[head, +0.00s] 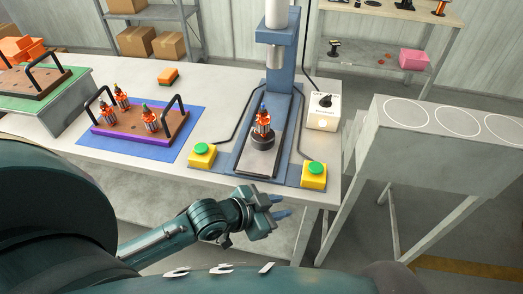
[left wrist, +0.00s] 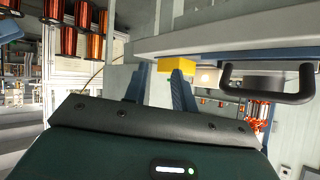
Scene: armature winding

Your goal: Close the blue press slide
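The blue press (head: 285,88) stands on the table, its white ram (head: 275,55) above and behind the dark slide (head: 250,160). The slide reaches forward toward the table's front edge. A copper-wound armature (head: 263,125) stands upright on a round black holder (head: 262,142) on it. My left gripper (head: 279,206) is in front of the table edge, apart from the slide, fingers pointing right. Its blue fingers show apart and empty in the left wrist view (left wrist: 160,90). A black handle (left wrist: 268,97), seemingly the slide's, shows right of them. My right gripper is out of view.
Yellow boxes with green buttons flank the slide, left (head: 202,155) and right (head: 314,175). A white control box (head: 322,112) stands right of the press. A tray (head: 132,135) with several armatures is left. A grey stand (head: 435,135) is right.

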